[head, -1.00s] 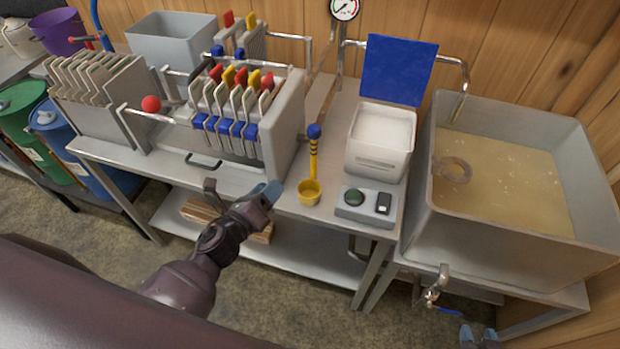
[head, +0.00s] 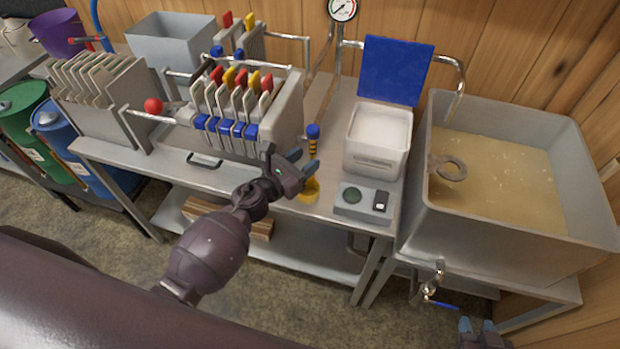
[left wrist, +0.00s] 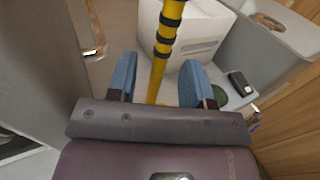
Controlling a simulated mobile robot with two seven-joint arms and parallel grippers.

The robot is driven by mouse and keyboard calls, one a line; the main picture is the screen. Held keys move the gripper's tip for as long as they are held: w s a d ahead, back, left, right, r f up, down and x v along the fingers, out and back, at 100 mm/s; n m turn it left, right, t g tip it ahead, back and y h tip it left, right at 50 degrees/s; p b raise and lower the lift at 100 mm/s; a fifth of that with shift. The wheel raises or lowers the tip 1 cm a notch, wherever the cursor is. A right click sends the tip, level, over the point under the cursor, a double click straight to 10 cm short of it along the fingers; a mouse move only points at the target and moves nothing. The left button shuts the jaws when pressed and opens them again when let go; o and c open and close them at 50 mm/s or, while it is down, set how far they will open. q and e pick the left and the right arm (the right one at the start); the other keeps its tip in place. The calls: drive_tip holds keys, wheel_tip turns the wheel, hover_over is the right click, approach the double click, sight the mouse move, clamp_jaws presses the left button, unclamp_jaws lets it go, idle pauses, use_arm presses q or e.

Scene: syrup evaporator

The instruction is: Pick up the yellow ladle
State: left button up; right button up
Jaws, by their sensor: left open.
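The yellow ladle stands upright on the steel table, with a blue knob (head: 313,131) at its top and dark bands on its handle. Its yellow cup (head: 309,190) is partly hidden behind my left gripper (head: 301,163). In the left wrist view the ladle's yellow handle (left wrist: 165,45) runs down between the two blue fingers of the left gripper (left wrist: 158,82). These fingers are open and stand apart on either side of the handle.
A grey device with a dark green disc (head: 365,200) lies right of the ladle. A white bin with a blue lid (head: 379,140) stands behind it. The filter press (head: 285,125) is close on the left. A large steel pan (head: 590,190) fills the right.

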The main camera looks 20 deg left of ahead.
sight(311, 154)
use_arm(q)
drive_tip(key=w, duration=0.1)
drive_tip(key=w+d, duration=0.1)
drive_tip(key=w+r, duration=0.1)
drive_tip(key=shift+d+p, duration=0.35)
drive_tip(key=shift+x, duration=0.75)
drive_tip(key=shift+f, duration=0.1)
clamp_jaws()
